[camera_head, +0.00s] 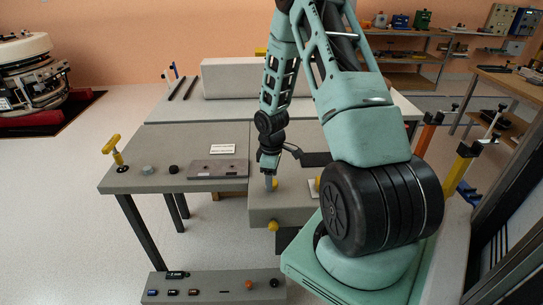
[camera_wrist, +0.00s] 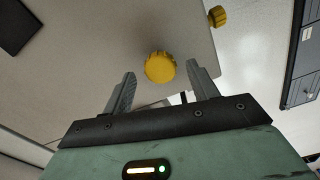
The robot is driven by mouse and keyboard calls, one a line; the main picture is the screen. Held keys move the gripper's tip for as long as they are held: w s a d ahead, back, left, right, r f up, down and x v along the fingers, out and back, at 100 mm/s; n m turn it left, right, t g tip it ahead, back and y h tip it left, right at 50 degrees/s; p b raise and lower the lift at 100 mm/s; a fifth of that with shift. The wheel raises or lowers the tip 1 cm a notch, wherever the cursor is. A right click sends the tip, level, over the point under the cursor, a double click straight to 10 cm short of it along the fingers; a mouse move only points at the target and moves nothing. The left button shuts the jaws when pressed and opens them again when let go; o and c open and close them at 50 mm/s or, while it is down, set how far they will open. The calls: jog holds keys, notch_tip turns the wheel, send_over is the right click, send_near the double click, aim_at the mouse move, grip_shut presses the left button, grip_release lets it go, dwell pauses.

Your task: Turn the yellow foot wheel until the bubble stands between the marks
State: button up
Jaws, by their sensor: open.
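The yellow foot wheel (camera_wrist: 160,67) shows in the wrist view as a round ribbed knob on a grey block (camera_wrist: 100,45). My gripper (camera_wrist: 162,76) is open, with one finger on either side of the wheel's near edge. In the head view my gripper (camera_head: 270,182) points down at the block's top, and a bit of the yellow wheel (camera_head: 276,184) shows beside the fingers. I cannot tell whether the fingers touch the wheel. A second yellow knob (camera_wrist: 217,16) is on the block's side; it also shows in the head view (camera_head: 273,226). I cannot make out the bubble or its marks.
A grey bench (camera_head: 170,183) on the left holds a yellow T-handle (camera_head: 113,149), small knobs and a grey plate (camera_head: 220,168). A low console (camera_head: 215,287) stands on the floor in front. A long pale block (camera_head: 235,77) lies behind.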

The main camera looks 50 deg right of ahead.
notch_tip(320, 180, up, 16)
jog(key=shift+r, duration=0.2)
jog(key=shift+a, duration=0.1)
dwell(0.6)
jog(key=a+r+n, duration=0.1)
jog(key=a+r, duration=0.1)
jog(key=a, duration=1)
jog(key=a+r+n, duration=0.1)
jog(key=a+r, duration=0.2)
jog(key=a, duration=0.9)
jog(key=s+a+r, duration=0.2)
jog(key=s+a, duration=1.4)
jog(key=s, duration=0.1)
jog(key=shift+s+a+n+y, duration=0.15)
jog(key=shift+a+n+y, duration=0.15)
jog(key=shift+a, duration=0.05)
